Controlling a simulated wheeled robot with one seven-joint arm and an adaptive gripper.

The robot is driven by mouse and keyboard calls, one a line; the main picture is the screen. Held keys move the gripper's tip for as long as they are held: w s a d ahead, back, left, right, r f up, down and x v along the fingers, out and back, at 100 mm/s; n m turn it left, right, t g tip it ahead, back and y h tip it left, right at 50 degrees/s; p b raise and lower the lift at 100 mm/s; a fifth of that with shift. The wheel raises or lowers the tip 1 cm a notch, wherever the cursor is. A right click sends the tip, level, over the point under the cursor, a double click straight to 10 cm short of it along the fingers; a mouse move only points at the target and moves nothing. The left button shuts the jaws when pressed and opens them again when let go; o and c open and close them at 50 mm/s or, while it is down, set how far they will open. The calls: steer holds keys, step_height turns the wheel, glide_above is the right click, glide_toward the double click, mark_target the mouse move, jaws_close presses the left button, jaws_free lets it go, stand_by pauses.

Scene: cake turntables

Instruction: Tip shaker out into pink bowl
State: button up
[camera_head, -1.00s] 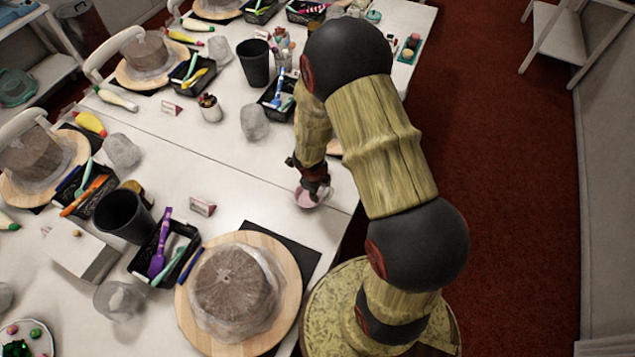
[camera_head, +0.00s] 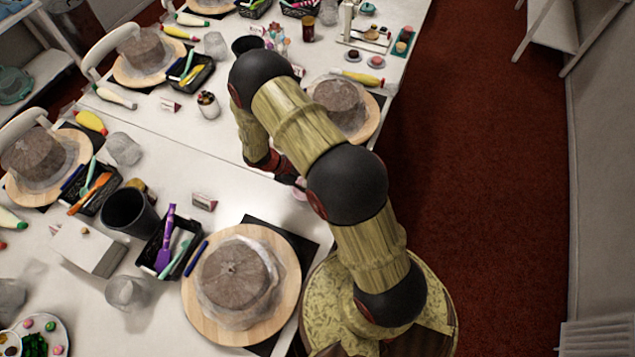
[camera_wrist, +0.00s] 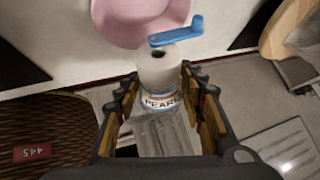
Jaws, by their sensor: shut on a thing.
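My gripper (camera_wrist: 160,76) is shut on the shaker (camera_wrist: 160,72), a pale cylinder with a dark hole in its end and a label reading PEARL. A blue lever-like piece (camera_wrist: 175,32) shows beyond the shaker's end; I cannot tell whether it is attached. The pink bowl (camera_wrist: 130,18) is just beyond the shaker, cut off by the top edge of the wrist view. In the head view my gripper (camera_head: 290,180) is by the pink bowl (camera_head: 300,194), which is mostly hidden behind my arm. The shaker cannot be made out there.
A cake on a wooden turntable (camera_head: 197,318) stands in front on the white table (camera_head: 225,165). A black tool basket (camera_head: 148,256) and a dark cup (camera_head: 130,217) are to its left. Another turntable cake (camera_head: 338,97) stands behind my arm. Red carpet lies right.

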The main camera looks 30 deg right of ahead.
steer(key=shift+w+r+g+h, duration=0.15)
steer(key=shift+r+g+h, duration=0.15)
steer(key=shift+g+h, duration=0.25)
steer(key=shift+s+d+r+p, duration=0.25)
steer(key=shift+s+r+p, duration=0.15)
steer(key=shift+p, duration=0.15)
steer(key=shift+w+a+f, duration=0.3)
steer(key=shift+w+f, duration=0.05)
steer(key=shift+r+g+h+b, duration=0.1)
steer(key=shift+g+h+b, duration=0.25)
steer(key=shift+g+b, duration=0.15)
steer(key=shift+w+a+r+n, duration=0.1)
steer(key=shift+w+n, duration=0.1)
steer(key=shift+n, duration=0.1)
steer(key=shift+s+d+r+g+h+p, duration=0.25)
steer(key=shift+s+d+r+h+p, duration=0.15)
steer(key=shift+r, duration=0.2)
steer(key=shift+w+a+f+b, duration=0.3)
steer(key=shift+a+f+b, duration=0.1)
steer(key=shift+f+b, duration=0.1)
